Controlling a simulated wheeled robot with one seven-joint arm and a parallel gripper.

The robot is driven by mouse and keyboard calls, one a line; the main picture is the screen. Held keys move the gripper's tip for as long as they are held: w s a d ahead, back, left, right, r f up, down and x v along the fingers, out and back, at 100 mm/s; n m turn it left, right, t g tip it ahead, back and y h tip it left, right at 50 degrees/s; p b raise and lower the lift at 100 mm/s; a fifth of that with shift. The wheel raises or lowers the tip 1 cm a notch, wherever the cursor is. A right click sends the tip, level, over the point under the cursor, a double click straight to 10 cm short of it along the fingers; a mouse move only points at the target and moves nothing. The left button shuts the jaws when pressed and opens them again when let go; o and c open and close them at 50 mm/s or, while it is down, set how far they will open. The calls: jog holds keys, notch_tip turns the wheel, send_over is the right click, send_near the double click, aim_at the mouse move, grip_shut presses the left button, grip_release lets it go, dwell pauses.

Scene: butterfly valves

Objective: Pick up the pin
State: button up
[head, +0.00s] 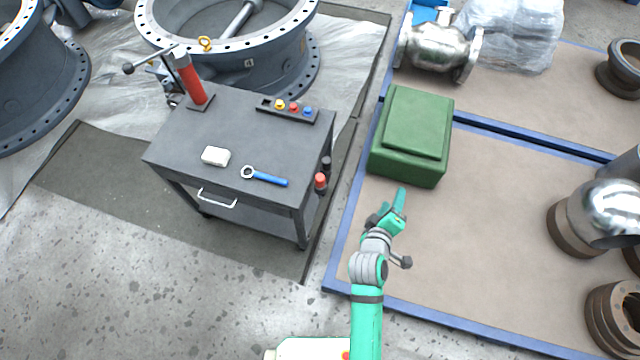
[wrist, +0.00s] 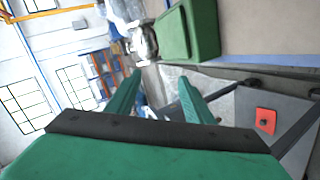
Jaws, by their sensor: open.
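No piece is clearly recognisable as the pin. A dark holder (head: 268,104) at the back right of the grey cart's top (head: 225,125) carries small coloured pieces: a yellow one (head: 280,104), a red one (head: 294,107) and a blue one (head: 308,112). They are too small to tell whether one is the pin. My gripper (head: 396,205) is to the right of the cart, in front of the green box, away from the holder. In the wrist view my gripper (wrist: 160,84) has its two green fingers apart, with nothing held between them.
A white block (head: 216,156) and a blue-handled wrench (head: 265,178) lie on the cart. A red post with a lever (head: 190,80) stands at its back left. The green box (head: 412,135) stands close beyond my gripper. Large flanged valve bodies (head: 225,50) stand behind the cart.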

jog(key=w+d+r+g+h, duration=0.2)
jog(key=w+d+g, duration=0.15)
jog(key=w, duration=0.45)
jog(key=n+g+y, duration=0.2)
jog(key=g+y, duration=0.5)
jog(key=g, duration=0.1)
send_over(319, 176)
jog(key=d, duration=0.1)
jog(key=shift+r, duration=0.4)
jog(key=shift+a+f+y, duration=0.1)
jog(key=shift+a+y, duration=0.2)
jog(key=shift+a, duration=0.05)
notch_tip(319, 176, down, 10)
jog(key=shift+a+f, duration=0.1)
jog(key=shift+a, duration=0.05)
jog(key=shift+s+d+f, duration=0.15)
jog(key=shift+s+d, duration=0.05)
jog(key=shift+d, duration=0.05)
jog(key=shift+a, duration=0.2)
jog(key=shift+c, duration=0.9)
jog(key=c, duration=0.9)
